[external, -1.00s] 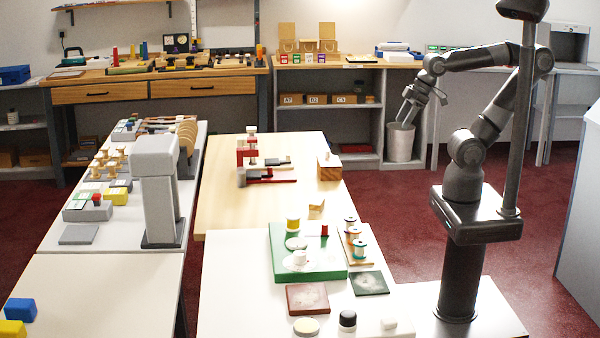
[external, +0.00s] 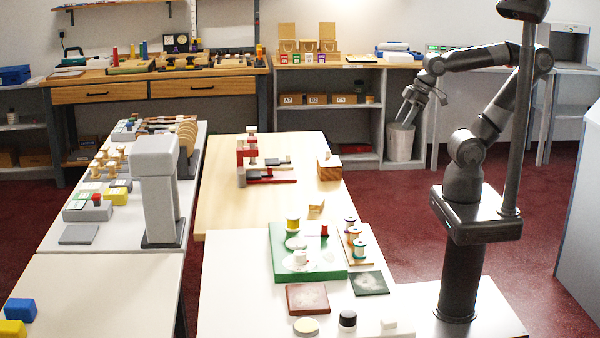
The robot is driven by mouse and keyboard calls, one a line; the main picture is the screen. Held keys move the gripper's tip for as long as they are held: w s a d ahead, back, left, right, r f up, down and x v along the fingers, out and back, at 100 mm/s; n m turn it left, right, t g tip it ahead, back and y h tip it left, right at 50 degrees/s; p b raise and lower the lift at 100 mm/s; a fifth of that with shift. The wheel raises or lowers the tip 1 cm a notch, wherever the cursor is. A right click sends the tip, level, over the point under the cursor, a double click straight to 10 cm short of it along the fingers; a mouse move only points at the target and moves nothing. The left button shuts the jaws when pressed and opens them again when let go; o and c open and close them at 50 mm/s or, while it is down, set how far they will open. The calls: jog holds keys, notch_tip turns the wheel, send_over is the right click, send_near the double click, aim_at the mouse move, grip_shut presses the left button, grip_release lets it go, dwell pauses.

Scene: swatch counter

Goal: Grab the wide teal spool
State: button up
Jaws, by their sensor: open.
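The teal spool (external: 360,250), with pale flanges, stands upright at the near end of a small wooden rack (external: 346,255) on the white table. Two brownish spools stand behind it in the same row, a middle one (external: 354,236) and a far one (external: 350,223). My gripper (external: 404,118) is open and empty, fingers pointing down. It is high up and far beyond the spools in the picture, in front of the pale bin. It touches none of the spools.
A green board (external: 318,276) with a yellow spool (external: 292,224) and a red piece (external: 324,230) lies left of the rack. A dark green tile (external: 369,283) and a reddish tile (external: 307,299) lie nearer. A wooden block (external: 329,168) stands farther back.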

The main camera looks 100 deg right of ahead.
jog(key=w+a+r+g, duration=0.2)
jog(key=w+a+r, duration=0.1)
jog(key=w+a, duration=0.65)
jog(key=m+g, duration=0.2)
jog(key=g, duration=0.2)
send_over(361, 242)
notch_tip(361, 242, down, 15)
jog(key=shift+s+a+r, duration=0.1)
jog(key=shift+s+a, duration=0.05)
jog(key=shift+a+f, duration=0.1)
jog(key=shift+f, duration=0.3)
notch_tip(361, 242, down, 5)
jog(key=shift+r, duration=0.2)
jog(key=f, duration=0.5)
jog(key=shift+w+d+f, duration=0.2)
jog(key=shift+d+f, duration=0.1)
